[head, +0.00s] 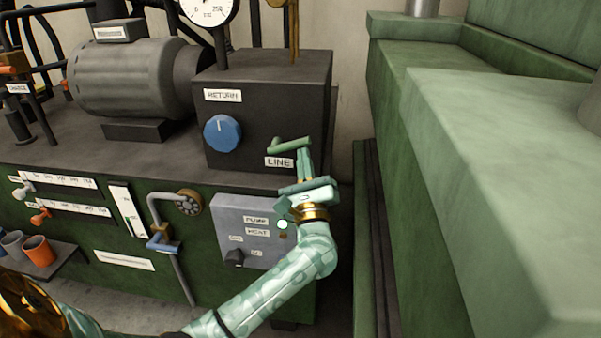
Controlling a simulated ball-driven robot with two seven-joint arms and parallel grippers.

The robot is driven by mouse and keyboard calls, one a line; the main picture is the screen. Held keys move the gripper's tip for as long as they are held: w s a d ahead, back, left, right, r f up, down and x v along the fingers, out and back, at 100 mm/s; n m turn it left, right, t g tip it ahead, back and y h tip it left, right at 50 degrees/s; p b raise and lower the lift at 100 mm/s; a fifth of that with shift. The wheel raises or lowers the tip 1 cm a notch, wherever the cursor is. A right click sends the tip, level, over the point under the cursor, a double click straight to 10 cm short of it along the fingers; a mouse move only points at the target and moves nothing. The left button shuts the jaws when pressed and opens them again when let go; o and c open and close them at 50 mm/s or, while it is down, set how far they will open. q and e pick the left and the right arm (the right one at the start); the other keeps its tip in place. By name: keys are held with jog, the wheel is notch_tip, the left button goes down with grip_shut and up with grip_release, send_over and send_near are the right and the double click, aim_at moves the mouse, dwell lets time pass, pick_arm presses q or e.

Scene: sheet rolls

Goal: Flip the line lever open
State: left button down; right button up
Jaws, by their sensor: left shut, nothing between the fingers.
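The line lever (287,145) is a short green handle on the front of the dark box, just above the white LINE label (279,162). It lies nearly level, pointing right from its pivot. My left gripper (304,154) comes up from below with its fingers together and empty. Its fingertips are at the lever's right end; I cannot tell whether they touch it. My right gripper is out of view.
A blue RETURN knob (222,133) is on the same dark box (265,95). Below is a grey switch panel (228,213). A grey motor (130,77) stands left. A large green machine (480,150) bounds the right side, with a narrow gap between.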

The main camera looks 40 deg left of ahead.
aim_at(300, 144)
pick_arm(q)
jog(key=r+n+g, duration=0.1)
jog(key=n+g, duration=0.1)
jog(key=n, duration=0.1)
jog(key=r+n+g, duration=0.1)
jog(key=n+g, duration=0.1)
jog(key=n, duration=0.1)
jog(key=r+n+g+y, duration=0.1)
jog(key=r+n+g, duration=0.1)
jog(key=n, duration=0.1)
jog(key=shift+s+a, duration=0.25)
jog(key=shift+a, duration=0.1)
jog(key=a+r+n+g, duration=0.1)
jog(key=n, duration=0.1)
jog(key=s+r+n+g+h, duration=0.1)
jog(key=n, duration=0.1)
jog(key=a+n+h, duration=0.1)
jog(key=n, duration=0.2)
jog(key=shift+s+a+r+g, duration=0.3)
jog(key=shift+r+g, duration=0.1)
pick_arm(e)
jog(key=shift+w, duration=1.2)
pick_arm(q)
jog(key=shift+a+h, duration=0.1)
jog(key=shift+h, duration=0.2)
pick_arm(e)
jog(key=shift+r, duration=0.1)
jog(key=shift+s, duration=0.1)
